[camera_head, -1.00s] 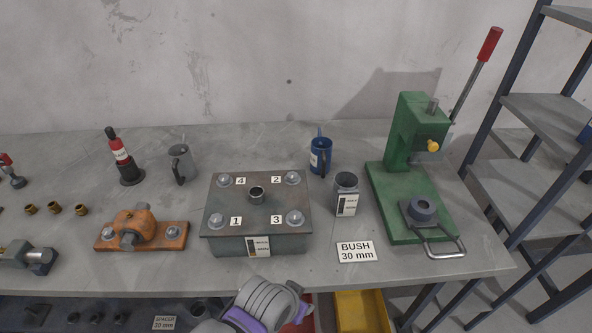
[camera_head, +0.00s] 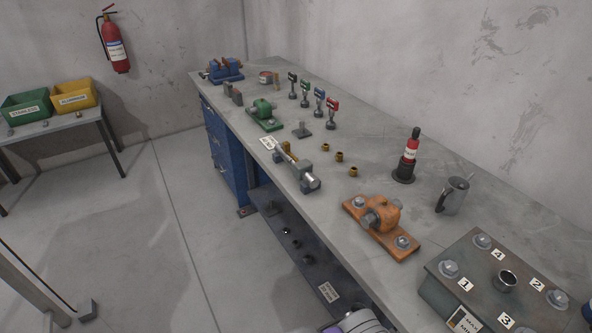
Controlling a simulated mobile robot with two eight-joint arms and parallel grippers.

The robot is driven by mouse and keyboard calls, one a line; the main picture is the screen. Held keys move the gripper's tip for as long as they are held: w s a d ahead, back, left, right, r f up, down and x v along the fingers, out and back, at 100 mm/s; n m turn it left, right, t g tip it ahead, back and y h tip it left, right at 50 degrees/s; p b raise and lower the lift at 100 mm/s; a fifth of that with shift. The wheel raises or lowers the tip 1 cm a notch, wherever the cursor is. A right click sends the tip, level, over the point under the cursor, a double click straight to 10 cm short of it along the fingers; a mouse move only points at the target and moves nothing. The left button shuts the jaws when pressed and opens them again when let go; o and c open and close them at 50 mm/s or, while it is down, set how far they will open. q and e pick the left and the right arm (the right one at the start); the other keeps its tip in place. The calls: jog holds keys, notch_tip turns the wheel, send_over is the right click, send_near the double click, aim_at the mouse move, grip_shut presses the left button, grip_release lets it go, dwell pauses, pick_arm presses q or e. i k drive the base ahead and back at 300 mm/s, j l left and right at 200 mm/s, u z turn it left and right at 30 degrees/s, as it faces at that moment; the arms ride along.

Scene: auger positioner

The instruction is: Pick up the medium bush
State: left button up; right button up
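Three small brass bushes stand in a row on the workbench in the head view: a far one (camera_head: 326,147), a middle one (camera_head: 339,156) and a near one (camera_head: 353,171). They look alike, and the size differences are too small to tell surely. Several dark round parts (camera_head: 295,244) sit on the lower shelf under the bench. A grey and purple piece of my own arm shows at the bottom edge, well short of the bushes. No fingertips of either gripper are in view.
A grey shaft assembly (camera_head: 298,168) lies left of the bushes. An orange bearing block (camera_head: 382,225), a red and black bottle (camera_head: 407,156), a grey jug (camera_head: 453,196) and a steel numbered block (camera_head: 437,281) stand to the right. Small coloured-top stands (camera_head: 319,100) are behind.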

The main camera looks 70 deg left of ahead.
aim_at(353, 172)
jog(key=u, duration=1.8)
jog(key=l+z, duration=0.1)
jog(key=z, duration=2.95)
jog(key=u, duration=3.05)
